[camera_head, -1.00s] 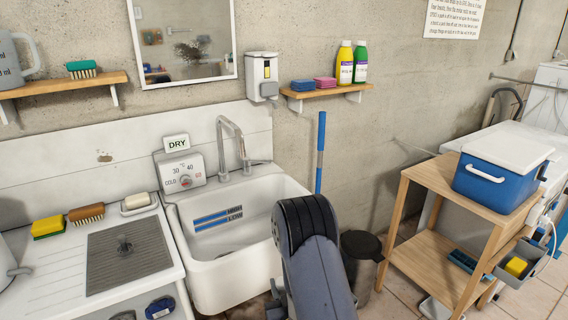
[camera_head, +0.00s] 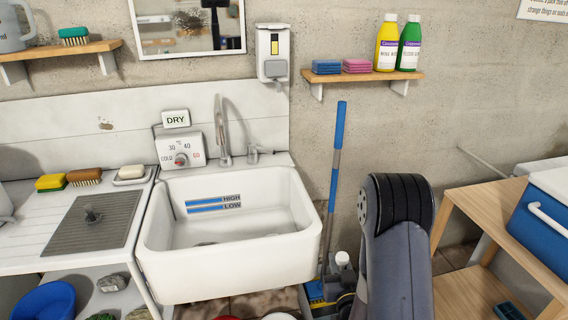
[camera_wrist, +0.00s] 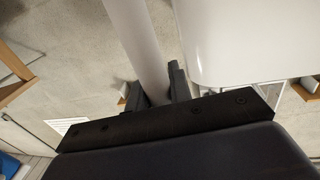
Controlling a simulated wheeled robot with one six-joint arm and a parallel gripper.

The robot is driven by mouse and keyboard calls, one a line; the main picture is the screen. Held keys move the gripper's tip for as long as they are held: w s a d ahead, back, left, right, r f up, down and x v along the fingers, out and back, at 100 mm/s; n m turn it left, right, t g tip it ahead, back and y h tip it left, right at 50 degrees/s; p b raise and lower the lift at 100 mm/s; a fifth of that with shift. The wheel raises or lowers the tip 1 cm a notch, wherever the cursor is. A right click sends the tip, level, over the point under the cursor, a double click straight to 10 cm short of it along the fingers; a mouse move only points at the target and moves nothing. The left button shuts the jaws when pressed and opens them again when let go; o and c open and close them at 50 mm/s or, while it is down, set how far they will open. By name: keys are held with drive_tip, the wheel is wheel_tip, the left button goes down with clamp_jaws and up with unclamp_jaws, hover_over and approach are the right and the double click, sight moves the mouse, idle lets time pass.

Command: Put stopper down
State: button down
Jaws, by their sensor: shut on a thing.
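A small dark knobbed piece (camera_head: 91,214), which looks like the stopper, stands on the grey ribbed mat (camera_head: 60,236) left of the sink. It is apart from my gripper. My gripper (camera_wrist: 157,92) shows in the wrist view with its dark fingers on both sides of a pale smooth bar (camera_wrist: 135,40). It is shut on this bar. A large white rounded body (camera_wrist: 230,40) is beside the bar; I cannot tell if they are one thing. In the head view my arm link hides the gripper and what it holds.
The white sink (camera_head: 225,275) is in the middle, with a tap (camera_head: 222,130) behind it. A sponge (camera_head: 51,183), a brush (camera_head: 85,177) and a soap dish (camera_head: 130,174) line the counter's back. A wooden stand (camera_head: 490,225) is at the right.

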wheel_tip(320, 180, up, 25)
drive_tip(key=s+d+n+g+y, duration=0.1)
drive_tip(key=d+n+g+y, duration=0.1)
drive_tip(key=n+y, duration=0.3)
drive_tip(key=y, duration=0.2)
drive_tip(key=shift+s+d+y, duration=0.2)
drive_tip(key=shift+d+y, duration=0.15)
drive_tip(key=shift+y, duration=0.05)
